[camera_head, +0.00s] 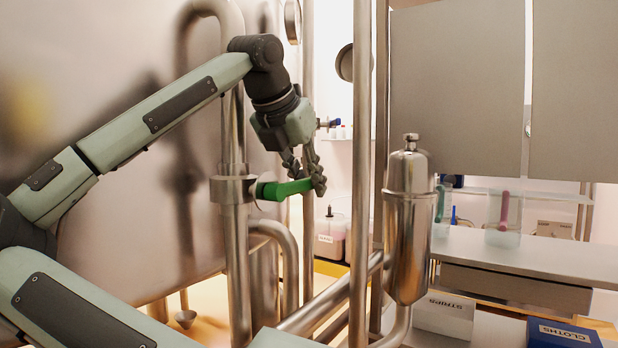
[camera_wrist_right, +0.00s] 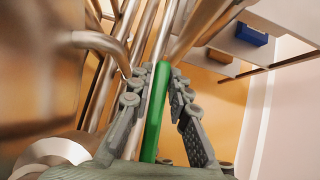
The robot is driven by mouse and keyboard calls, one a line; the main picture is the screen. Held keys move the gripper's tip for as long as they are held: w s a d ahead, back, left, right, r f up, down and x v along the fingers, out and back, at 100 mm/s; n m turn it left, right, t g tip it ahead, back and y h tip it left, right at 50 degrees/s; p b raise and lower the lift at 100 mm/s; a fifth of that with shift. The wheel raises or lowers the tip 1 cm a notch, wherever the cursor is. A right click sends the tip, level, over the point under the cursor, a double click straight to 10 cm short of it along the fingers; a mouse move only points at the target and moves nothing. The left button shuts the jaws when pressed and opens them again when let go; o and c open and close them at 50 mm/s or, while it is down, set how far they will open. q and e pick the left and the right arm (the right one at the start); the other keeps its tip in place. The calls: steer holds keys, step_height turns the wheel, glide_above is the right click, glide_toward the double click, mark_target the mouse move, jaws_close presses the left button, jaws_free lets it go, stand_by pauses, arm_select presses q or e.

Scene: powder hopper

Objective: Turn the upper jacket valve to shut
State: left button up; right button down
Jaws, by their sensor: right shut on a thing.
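A valve with a green lever handle (camera_head: 287,188) sits on a vertical steel pipe. Its round metal body (camera_head: 233,189) is on the pipe, and the handle sticks out to the right, roughly level and across the pipe. No label shows whether it is the upper jacket valve. My right gripper (camera_head: 312,178) comes down from above and is shut on the outer end of the handle. In the right wrist view the green handle (camera_wrist_right: 157,112) runs between the two fingers (camera_wrist_right: 160,85). My left gripper is not in view.
A vertical steel post (camera_head: 361,220) stands right of the gripper, with a steel canister (camera_head: 408,230) beyond it. Curved pipes (camera_head: 284,250) run below the handle. A large steel vessel (camera_head: 90,60) fills the left. A bench (camera_head: 520,255) and boxes (camera_head: 445,316) are at right.

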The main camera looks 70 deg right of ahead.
mark_target(287, 182)
steer(key=shift+s+a+f, duration=0.15)
steer(key=shift+f, duration=0.5)
steer(key=c, duration=1.7)
jaws_free()
steer(key=shift+o, duration=1.4)
steer(key=shift+d, duration=0.2)
steer(key=shift+r, duration=0.1)
steer(key=shift+r, duration=0.15)
steer(key=shift+w+a+r, duration=0.2)
steer(key=shift+r, duration=0.05)
steer(key=v, duration=1.1)
steer(key=shift+s+r, duration=0.1)
